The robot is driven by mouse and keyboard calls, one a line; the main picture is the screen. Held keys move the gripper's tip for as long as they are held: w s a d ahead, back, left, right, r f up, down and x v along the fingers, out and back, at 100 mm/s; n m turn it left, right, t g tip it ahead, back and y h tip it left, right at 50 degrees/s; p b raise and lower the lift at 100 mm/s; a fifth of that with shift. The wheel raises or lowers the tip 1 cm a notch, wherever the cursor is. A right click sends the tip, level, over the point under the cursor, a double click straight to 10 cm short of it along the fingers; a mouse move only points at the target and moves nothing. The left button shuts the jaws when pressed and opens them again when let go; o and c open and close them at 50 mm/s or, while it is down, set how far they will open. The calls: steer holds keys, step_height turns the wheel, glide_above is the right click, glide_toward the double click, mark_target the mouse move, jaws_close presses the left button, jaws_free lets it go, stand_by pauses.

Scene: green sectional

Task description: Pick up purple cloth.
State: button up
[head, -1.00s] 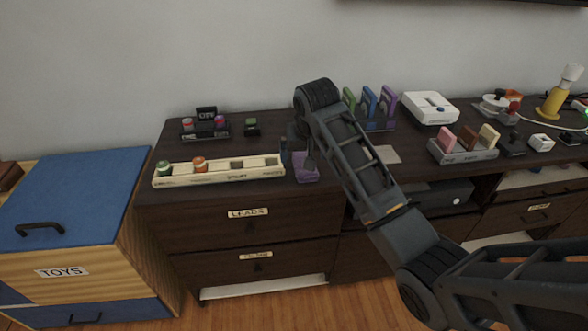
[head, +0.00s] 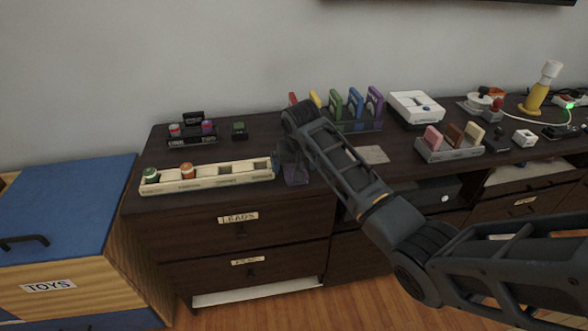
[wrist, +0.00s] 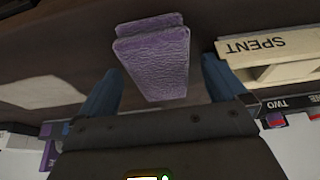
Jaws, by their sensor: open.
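The purple cloth (head: 296,177) is at the front edge of the dark cabinet top, just right of the cream tray, partly hidden by my gripper in the head view. In the wrist view the cloth (wrist: 155,62) looks folded and textured, with a second layer behind its far edge. My gripper (wrist: 161,70) is open, with one dark finger on each side of the cloth and visible gaps to it. In the head view my gripper (head: 288,160) is small and dark against the cabinet, right over the cloth.
The cream labelled tray (head: 207,178) stands close beside the cloth, near one finger; its end reads SPENT in the wrist view (wrist: 265,46). A flat light card (head: 372,154) lies to the right. A rack of coloured cases (head: 356,124) stands behind.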

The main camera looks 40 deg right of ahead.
steer(key=c, duration=1.1)
steer(key=shift+o, duration=0.2)
steer(key=shift+r, duration=0.5)
steer(key=r, duration=0.2)
steer(key=d+r, duration=0.1)
steer(key=shift+s+r, duration=0.35)
steer(key=s+d+r, duration=0.4)
steer(key=d, duration=0.1)
steer(key=s+d+r, duration=0.2)
steer(key=s, duration=0.1)
steer(key=shift+d+r, duration=0.2)
steer(key=shift+d, duration=0.2)
